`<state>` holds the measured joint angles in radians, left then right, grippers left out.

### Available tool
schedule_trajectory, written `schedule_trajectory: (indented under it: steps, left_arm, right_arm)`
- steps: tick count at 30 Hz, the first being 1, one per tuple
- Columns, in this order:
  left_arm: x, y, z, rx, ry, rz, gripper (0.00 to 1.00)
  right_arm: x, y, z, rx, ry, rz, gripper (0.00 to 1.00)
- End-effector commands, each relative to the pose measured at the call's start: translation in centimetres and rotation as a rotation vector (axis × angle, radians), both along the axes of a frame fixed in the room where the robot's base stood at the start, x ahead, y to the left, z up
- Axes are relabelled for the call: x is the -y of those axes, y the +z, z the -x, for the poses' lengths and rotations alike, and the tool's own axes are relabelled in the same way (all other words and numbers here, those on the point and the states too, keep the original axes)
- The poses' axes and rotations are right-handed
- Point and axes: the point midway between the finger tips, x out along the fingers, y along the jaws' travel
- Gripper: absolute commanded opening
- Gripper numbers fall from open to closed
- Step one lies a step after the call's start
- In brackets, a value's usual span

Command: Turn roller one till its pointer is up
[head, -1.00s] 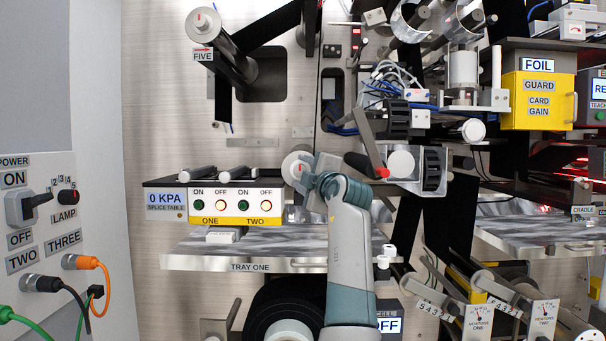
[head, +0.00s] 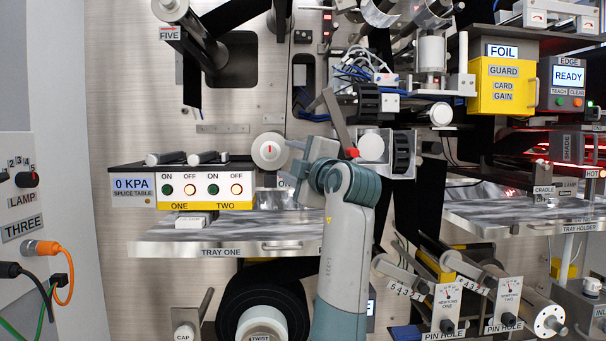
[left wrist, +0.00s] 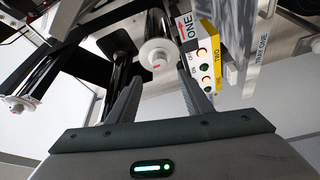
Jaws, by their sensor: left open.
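Roller one (head: 264,158) shows its round white end face left of my left gripper in the head view. A short red pointer mark (head: 269,150) on the face looks close to vertical. Its name label (head: 286,181) is partly hidden behind my gripper. In the left wrist view the roller (left wrist: 154,49) with its red mark lies beyond the fingertips, between their lines. My left gripper (head: 297,155) is open, with nothing between its fingers; they also show in the left wrist view (left wrist: 158,84). My right gripper is not in view.
The switch panel (head: 213,204) and splice table box stand left of the roller, above tray one (head: 160,246). A dark reel (head: 235,300) sits below.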

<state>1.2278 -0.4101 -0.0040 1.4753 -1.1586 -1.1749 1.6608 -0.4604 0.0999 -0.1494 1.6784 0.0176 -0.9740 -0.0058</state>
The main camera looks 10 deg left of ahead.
Motion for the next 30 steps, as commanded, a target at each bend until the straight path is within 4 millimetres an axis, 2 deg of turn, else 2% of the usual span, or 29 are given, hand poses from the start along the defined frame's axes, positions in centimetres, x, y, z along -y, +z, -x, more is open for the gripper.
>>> schedule_trajectory:
  steps: [6,12,26,30]
  left_arm:
    - [2.4,-0.6,3.1,0.001,-0.002,0.0,0.46]
    - [3.6,-0.6,4.7,0.0,-0.001,0.001,0.46]
    - [3.9,-0.7,5.0,-0.002,-0.001,0.0,0.46]
    - [3.9,-1.8,4.2,-0.028,-0.008,-0.02,0.46]
  right_arm:
    - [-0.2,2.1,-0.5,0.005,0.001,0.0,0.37]
    - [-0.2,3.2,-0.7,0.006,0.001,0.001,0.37]
    - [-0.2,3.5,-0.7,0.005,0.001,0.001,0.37]
    - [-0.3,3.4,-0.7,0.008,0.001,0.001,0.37]
